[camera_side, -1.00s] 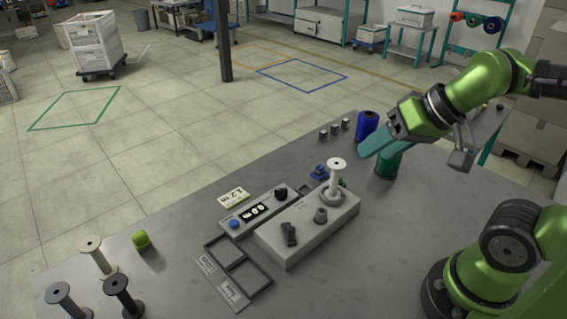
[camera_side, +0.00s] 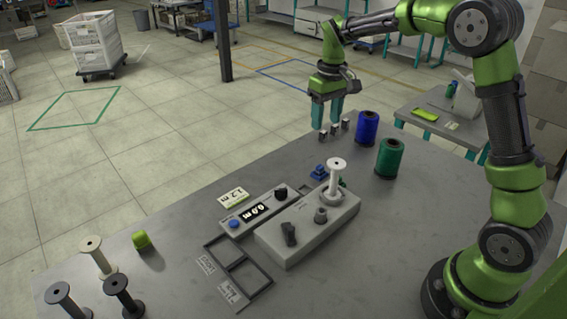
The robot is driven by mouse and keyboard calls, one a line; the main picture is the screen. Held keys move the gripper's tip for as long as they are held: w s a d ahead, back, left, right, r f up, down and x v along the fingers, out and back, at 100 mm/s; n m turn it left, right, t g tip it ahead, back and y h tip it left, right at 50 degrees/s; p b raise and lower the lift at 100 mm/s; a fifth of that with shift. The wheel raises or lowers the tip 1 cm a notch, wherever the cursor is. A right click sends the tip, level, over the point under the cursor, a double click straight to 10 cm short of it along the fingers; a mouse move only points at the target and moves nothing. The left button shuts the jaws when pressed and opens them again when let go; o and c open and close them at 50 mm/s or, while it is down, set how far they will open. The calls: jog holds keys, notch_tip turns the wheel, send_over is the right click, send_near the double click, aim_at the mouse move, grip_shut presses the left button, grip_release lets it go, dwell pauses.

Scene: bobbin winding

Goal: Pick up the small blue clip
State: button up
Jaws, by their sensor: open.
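A small blue piece (camera_side: 319,172), which looks like the clip, lies on the grey table just behind the winder (camera_side: 308,228) with its upright white bobbin. Its exact shape is too small to tell. My gripper (camera_side: 328,122) points down with its teal fingers spread. Nothing shows between the fingers. The fingertips overlap those small items in the picture, so I cannot tell whether they touch.
A blue thread spool (camera_side: 367,129) and a green one (camera_side: 388,158) stand right of my gripper. A counter box (camera_side: 256,210), a label card (camera_side: 233,198), a black-framed tray (camera_side: 238,266), a yellow-green item (camera_side: 141,240) and three empty bobbins (camera_side: 95,256) occupy the left.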

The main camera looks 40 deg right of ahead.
aim_at(320, 166)
jog(key=shift+n, duration=0.7)
jog(key=f, duration=1)
jog(key=w+f, duration=0.1)
jog(key=f, duration=0.4)
jog(key=shift+d+f, duration=0.15)
jog(key=shift+d, duration=0.2)
grip_shut()
